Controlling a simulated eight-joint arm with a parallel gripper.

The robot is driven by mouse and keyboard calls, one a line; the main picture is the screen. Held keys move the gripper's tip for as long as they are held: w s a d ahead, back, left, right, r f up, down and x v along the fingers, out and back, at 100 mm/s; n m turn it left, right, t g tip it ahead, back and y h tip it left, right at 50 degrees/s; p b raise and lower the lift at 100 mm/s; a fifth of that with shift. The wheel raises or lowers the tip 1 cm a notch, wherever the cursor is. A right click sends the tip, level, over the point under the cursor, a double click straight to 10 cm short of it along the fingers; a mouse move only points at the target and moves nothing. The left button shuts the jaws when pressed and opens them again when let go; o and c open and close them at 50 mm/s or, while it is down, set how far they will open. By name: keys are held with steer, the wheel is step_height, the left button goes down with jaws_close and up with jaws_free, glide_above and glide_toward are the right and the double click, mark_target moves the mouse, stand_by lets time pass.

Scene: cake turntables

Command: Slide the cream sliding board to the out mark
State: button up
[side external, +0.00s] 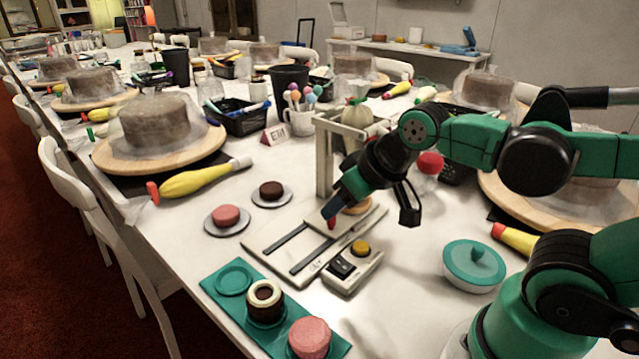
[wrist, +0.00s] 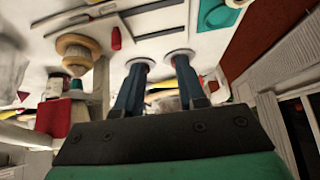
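The cream sliding board (side external: 352,224) lies at the far end of a cream base (side external: 268,242) with two dark slots, under a cream frame. A red peg (side external: 332,223) stands at its near edge and shows in the wrist view (wrist: 116,39). Small dark lettering, too small to read surely, marks the near end of the base (side external: 316,265). My gripper (side external: 337,210) is low over the board, close to the peg. In the wrist view my fingers (wrist: 158,72) are apart with nothing between them; the peg is left of both.
A control box (side external: 345,270) with a yellow button stands beside the base. A teal tray (side external: 222,300) with small cakes is in front. A teal-lidded bowl (side external: 473,264) is to the right. Small cakes on saucers (side external: 226,220) are to the left. The cream frame (side external: 324,160) rises behind my gripper.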

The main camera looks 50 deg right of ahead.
steer(key=shift+o, duration=0.9)
steer(key=w+m+g, duration=0.1)
steer(key=m, duration=0.1)
steer(key=w+d+r+m, duration=0.1)
steer(key=m, duration=0.1)
steer(key=w+d+m+g, duration=0.1)
steer(key=m, duration=0.1)
steer(key=shift+d+r+g, duration=0.25)
steer(key=shift+r+g, duration=0.05)
steer(key=w+d+m+g, duration=0.1)
steer(key=m, duration=0.3)
steer(key=w+d+f+m+g, duration=0.1)
steer(key=w+d+m+g, duration=0.1)
steer(key=m, duration=0.1)
steer(key=w+d+f+m+g, duration=0.1)
steer(key=w+d+m, duration=0.1)
steer(key=m, duration=0.2)
steer(key=shift+d+m, duration=0.15)
steer(key=shift+m, duration=0.15)
step_height(320, 180, down, 9)
steer(key=shift+r, duration=0.15)
steer(key=shift+c, duration=1.1)
jaws_close()
